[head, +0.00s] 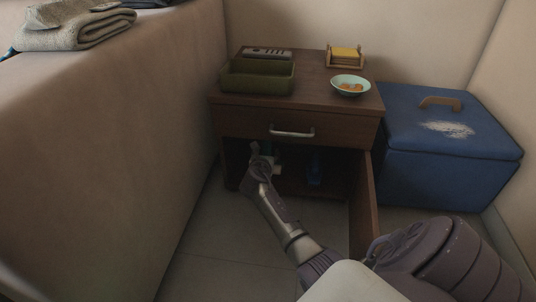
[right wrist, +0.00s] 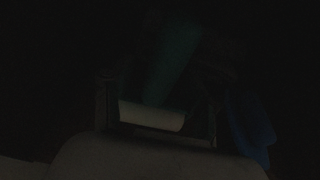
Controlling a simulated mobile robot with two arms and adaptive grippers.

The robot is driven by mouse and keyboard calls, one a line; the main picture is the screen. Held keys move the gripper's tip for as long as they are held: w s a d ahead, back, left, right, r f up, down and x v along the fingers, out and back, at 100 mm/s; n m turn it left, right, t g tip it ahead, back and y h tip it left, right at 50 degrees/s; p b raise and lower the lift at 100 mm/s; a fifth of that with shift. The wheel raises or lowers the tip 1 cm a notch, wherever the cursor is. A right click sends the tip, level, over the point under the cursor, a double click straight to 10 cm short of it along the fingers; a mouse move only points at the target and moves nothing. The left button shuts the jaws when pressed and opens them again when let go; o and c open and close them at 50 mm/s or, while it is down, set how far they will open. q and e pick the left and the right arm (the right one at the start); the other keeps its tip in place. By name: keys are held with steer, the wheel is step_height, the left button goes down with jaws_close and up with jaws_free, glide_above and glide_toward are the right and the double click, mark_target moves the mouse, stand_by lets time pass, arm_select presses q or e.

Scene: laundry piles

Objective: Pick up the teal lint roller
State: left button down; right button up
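The teal lint roller shows in the very dark right wrist view as a dim teal handle (right wrist: 172,65) with a pale roll at its lower end. In the head view only a small dark green-teal part (head: 267,147) shows inside the nightstand's open lower compartment, beside my right gripper (head: 256,152). In the right wrist view the fingers of my right gripper (right wrist: 157,108) stand wide apart, one on each side of the pale roll. A gap seems to show at the right finger; contact is hard to tell. My left gripper is not in view.
The brown nightstand (head: 240,122) has its door (head: 363,205) swung open at the right of my forearm. A blue item (head: 314,170) stands in the compartment, right of the gripper. A blue chest (head: 440,165) is at the right, the bed (head: 110,150) at the left.

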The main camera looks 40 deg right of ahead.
jaws_close()
steer(key=shift+r, duration=0.1)
stand_by(0.4)
